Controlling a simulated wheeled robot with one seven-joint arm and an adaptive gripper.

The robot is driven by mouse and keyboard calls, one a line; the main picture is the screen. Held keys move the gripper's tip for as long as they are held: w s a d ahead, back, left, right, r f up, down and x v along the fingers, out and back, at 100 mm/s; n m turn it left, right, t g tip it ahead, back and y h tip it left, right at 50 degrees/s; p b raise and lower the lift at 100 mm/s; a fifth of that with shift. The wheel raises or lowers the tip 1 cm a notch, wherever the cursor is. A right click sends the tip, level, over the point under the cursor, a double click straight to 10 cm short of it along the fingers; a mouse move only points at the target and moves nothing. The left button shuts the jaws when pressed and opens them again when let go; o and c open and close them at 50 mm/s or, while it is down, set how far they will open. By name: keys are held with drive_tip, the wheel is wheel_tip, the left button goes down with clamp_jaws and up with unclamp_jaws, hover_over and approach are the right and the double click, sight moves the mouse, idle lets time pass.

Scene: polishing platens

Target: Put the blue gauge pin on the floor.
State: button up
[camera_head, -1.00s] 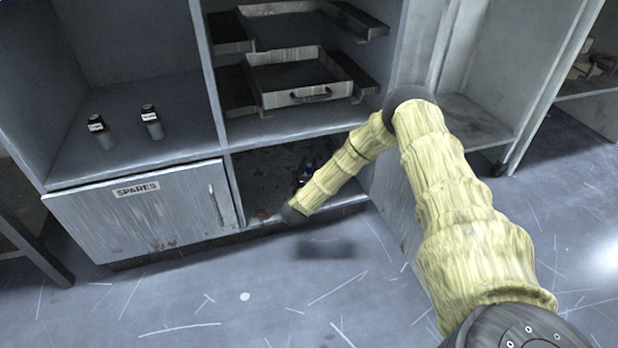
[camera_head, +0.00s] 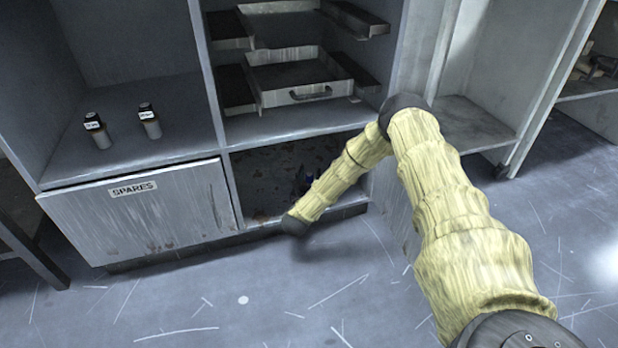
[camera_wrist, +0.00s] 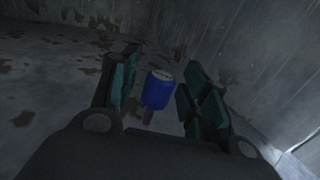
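The blue gauge pin (camera_wrist: 158,90) stands in the wrist view, with a blue body, a pale top and a thinner grey stem below. My gripper (camera_wrist: 160,98) is open, with one teal-padded finger on each side of the pin. Gaps show between the pin and both fingers. In the head view, a small dark and blue patch in the dim lower middle compartment (camera_head: 262,185) is partly hidden behind my arm; I cannot tell pin from gripper there. The scratched grey floor (camera_head: 250,322) lies in front of the cabinet.
The SPARES door (camera_head: 140,212) is at the left of the compartment. Two black-capped pins (camera_head: 100,138) (camera_head: 150,126) stand on the shelf above it. A metal drawer tray (camera_head: 300,82) sits above the compartment. The floor in front is clear.

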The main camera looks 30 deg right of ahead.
drive_tip(key=shift+s+a+r+p, duration=0.1)
drive_tip(key=shift+r+p, duration=0.1)
drive_tip(key=shift+p, duration=0.1)
drive_tip(key=p+v, duration=0.5)
drive_tip(key=v, duration=0.6)
drive_tip(key=shift+s+a+f, duration=0.1)
drive_tip(key=shift+s+a, duration=0.15)
drive_tip(key=shift+a, duration=0.05)
